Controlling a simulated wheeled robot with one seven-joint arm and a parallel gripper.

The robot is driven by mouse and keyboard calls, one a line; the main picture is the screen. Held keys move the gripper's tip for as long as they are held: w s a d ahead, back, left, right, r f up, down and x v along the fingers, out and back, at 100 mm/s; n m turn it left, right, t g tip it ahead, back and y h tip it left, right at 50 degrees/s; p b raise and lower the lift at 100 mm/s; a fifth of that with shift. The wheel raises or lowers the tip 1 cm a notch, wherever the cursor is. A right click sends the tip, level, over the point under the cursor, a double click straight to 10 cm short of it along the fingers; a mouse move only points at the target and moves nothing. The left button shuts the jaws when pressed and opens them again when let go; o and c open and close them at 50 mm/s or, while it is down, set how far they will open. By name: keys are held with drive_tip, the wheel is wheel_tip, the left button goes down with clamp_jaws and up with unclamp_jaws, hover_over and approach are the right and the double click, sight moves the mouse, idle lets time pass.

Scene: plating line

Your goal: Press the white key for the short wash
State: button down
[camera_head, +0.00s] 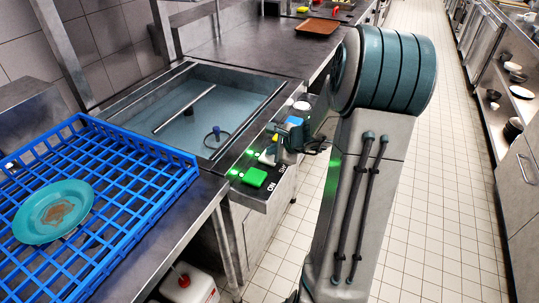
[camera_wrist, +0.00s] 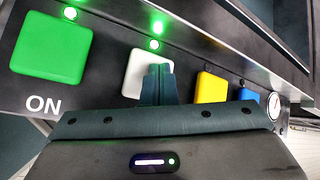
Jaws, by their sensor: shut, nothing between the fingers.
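The white key (camera_wrist: 134,76) sits on the dark control panel between the green key (camera_wrist: 52,48) and the yellow key (camera_wrist: 210,88). My gripper (camera_wrist: 158,72) is shut, its fingertips over the right part of the white key and hiding some of it. Whether they touch it I cannot tell. A lamp (camera_wrist: 154,44) just above the white key glows green. In the head view the white key (camera_head: 266,158) is partly hidden by my gripper (camera_head: 279,153), which comes in from the right.
A blue key (camera_wrist: 249,97) and a round gauge (camera_wrist: 273,106) lie to the right. The lamp (camera_wrist: 70,14) above the green key, marked ON, also glows. A water basin (camera_head: 190,118) lies behind the panel. A blue rack (camera_head: 125,225) holds a soiled teal plate (camera_head: 54,211).

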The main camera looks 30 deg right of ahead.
sight(273, 157)
drive_tip(key=shift+r+p, duration=0.7)
drive_tip(key=shift+r, duration=0.25)
wheel_tip(273, 157, up, 5)
drive_tip(key=p, duration=0.4)
idle(0.7)
drive_tip(key=s+a+r+n+g+y, duration=0.1)
drive_tip(key=s+a+r+n, duration=0.1)
drive_tip(key=a+n, duration=0.25)
drive_tip(key=s+a+r+n+g, duration=0.1)
drive_tip(key=s+a+r+n, duration=0.2)
drive_tip(key=a, duration=0.3)
drive_tip(key=s+a+r+n+g+h, duration=0.1)
drive_tip(key=s+a+r+n+h, duration=0.1)
drive_tip(key=s+n, duration=0.5)
drive_tip(key=s+a+r+n+g+h, duration=0.1)
drive_tip(key=s+a+n, duration=0.3)
drive_tip(key=s+n, duration=0.4)
drive_tip(key=s+g+h, duration=0.1)
drive_tip(key=s, duration=0.3)
drive_tip(key=shift+s+r+g, duration=0.3)
drive_tip(key=shift+r, duration=0.1)
